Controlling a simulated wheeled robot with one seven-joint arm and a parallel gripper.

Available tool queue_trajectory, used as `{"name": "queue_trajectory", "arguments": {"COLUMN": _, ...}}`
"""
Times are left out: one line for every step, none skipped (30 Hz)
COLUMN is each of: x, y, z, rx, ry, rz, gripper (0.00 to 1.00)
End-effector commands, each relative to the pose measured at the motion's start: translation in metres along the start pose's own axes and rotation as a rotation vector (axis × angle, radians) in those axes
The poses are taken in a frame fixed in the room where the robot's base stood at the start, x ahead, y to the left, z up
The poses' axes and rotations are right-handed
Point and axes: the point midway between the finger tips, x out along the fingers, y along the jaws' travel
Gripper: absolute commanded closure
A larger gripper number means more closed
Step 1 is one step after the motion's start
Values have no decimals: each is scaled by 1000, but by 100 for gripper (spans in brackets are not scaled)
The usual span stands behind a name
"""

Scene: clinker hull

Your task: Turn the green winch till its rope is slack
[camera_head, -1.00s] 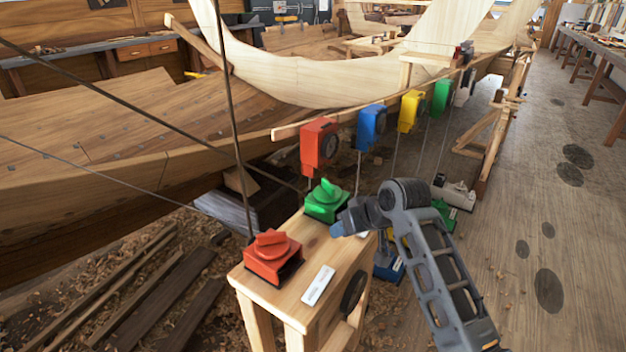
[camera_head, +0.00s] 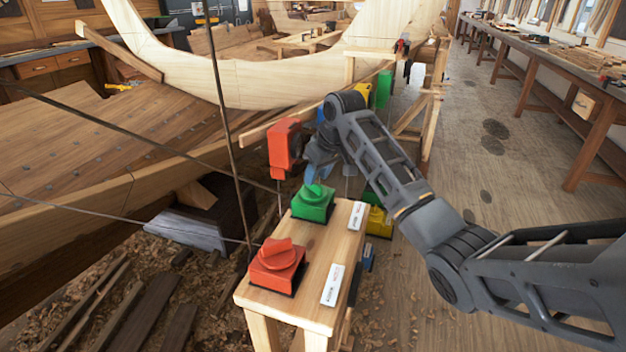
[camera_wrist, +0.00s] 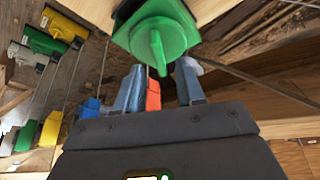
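The green winch (camera_head: 313,205) sits on the far part of a wooden stand (camera_head: 310,255). Its raised handle is partly covered by my gripper in the head view. A dark rope (camera_head: 150,135) runs straight from the upper left toward the green winch and looks taut; its end there is hard to make out. My gripper (camera_head: 318,172) is just above the winch, pointing down at it. In the wrist view the gripper (camera_wrist: 160,72) is open, its fingers apart. The green winch (camera_wrist: 170,28) shows there with its handle's tip between the fingertips, gaps seeming to remain on both sides.
A red winch (camera_head: 277,262) stands on the near end of the same stand. A red hanging block (camera_head: 284,146) is close behind my gripper. White labels (camera_head: 332,285) lie on the stand. The wooden hull (camera_head: 90,170) is at the left. Open floor (camera_head: 480,230) lies at the right.

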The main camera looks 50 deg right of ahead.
Motion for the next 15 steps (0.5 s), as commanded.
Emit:
{"name": "queue_trajectory", "arguments": {"x": 7, "y": 0, "z": 1, "rx": 1, "ry": -3, "rz": 0, "gripper": 62}}
{"name": "queue_trajectory", "arguments": {"x": 11, "y": 0, "z": 0, "rx": 1, "ry": -2, "rz": 0, "gripper": 62}}
{"name": "queue_trajectory", "arguments": {"x": 16, "y": 0, "z": 0, "rx": 1, "ry": -1, "rz": 0, "gripper": 62}}
{"name": "queue_trajectory", "arguments": {"x": 19, "y": 0, "z": 0, "rx": 1, "ry": -2, "rz": 0, "gripper": 62}}
{"name": "queue_trajectory", "arguments": {"x": 22, "y": 0, "z": 0, "rx": 0, "ry": -1, "rz": 0, "gripper": 62}}
{"name": "queue_trajectory", "arguments": {"x": 24, "y": 0, "z": 0, "rx": 0, "ry": 0, "rz": 0, "gripper": 62}}
{"name": "queue_trajectory", "arguments": {"x": 26, "y": 0, "z": 0, "rx": 0, "ry": 0, "rz": 0, "gripper": 62}}
{"name": "queue_trajectory", "arguments": {"x": 27, "y": 0, "z": 0, "rx": 0, "ry": 0, "rz": 0, "gripper": 62}}
{"name": "queue_trajectory", "arguments": {"x": 29, "y": 0, "z": 0, "rx": 0, "ry": 0, "rz": 0, "gripper": 62}}
{"name": "queue_trajectory", "arguments": {"x": 29, "y": 0, "z": 0, "rx": 1, "ry": 1, "rz": 0, "gripper": 62}}
{"name": "queue_trajectory", "arguments": {"x": 30, "y": 0, "z": 0, "rx": 1, "ry": 1, "rz": 0, "gripper": 62}}
{"name": "queue_trajectory", "arguments": {"x": 30, "y": 0, "z": 0, "rx": 1, "ry": 1, "rz": 0, "gripper": 62}}
{"name": "queue_trajectory", "arguments": {"x": 30, "y": 0, "z": 0, "rx": 1, "ry": 1, "rz": 0, "gripper": 62}}
{"name": "queue_trajectory", "arguments": {"x": 30, "y": 0, "z": 0, "rx": 0, "ry": 2, "rz": 0, "gripper": 62}}
{"name": "queue_trajectory", "arguments": {"x": 30, "y": 0, "z": 0, "rx": 0, "ry": 2, "rz": 0, "gripper": 62}}
